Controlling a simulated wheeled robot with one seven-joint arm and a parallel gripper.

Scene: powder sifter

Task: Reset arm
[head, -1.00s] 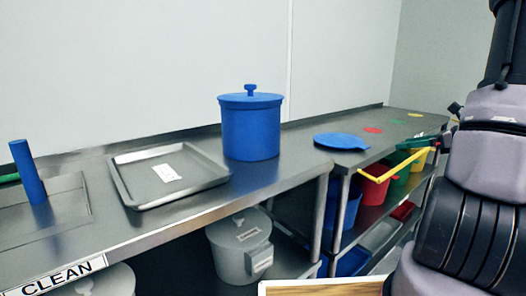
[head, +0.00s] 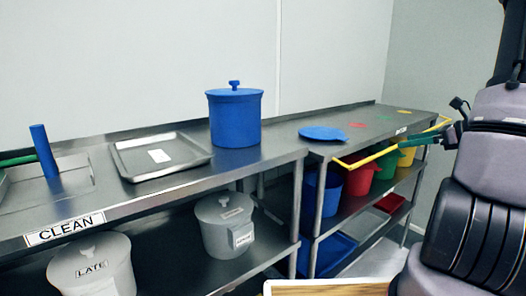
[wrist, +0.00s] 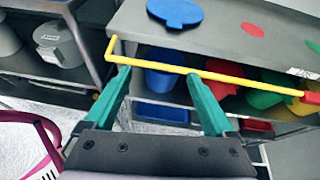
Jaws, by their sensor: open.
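My gripper (wrist: 158,82) shows two teal fingers spread wide in the wrist view, with no object visibly clamped between them. In the head view, my gripper (head: 438,135) is at the right, partly hidden by my own arm, with the shelf unit behind it. A thin yellow bar (wrist: 235,80) with a bent left end crosses the wrist view just beyond the fingertips. The yellow bar (head: 385,152) also runs along the front of the shelf unit in the head view. I cannot tell whether the fingers touch it.
A steel table (head: 120,212) holds a blue lidded pot (head: 235,121), a tray (head: 187,157) and a blue cylinder (head: 43,152). Coloured buckets (head: 358,180) stand under the right-hand counter; a blue lid (head: 322,133) lies on it. Grey bins (head: 222,228) sit on the lower shelf.

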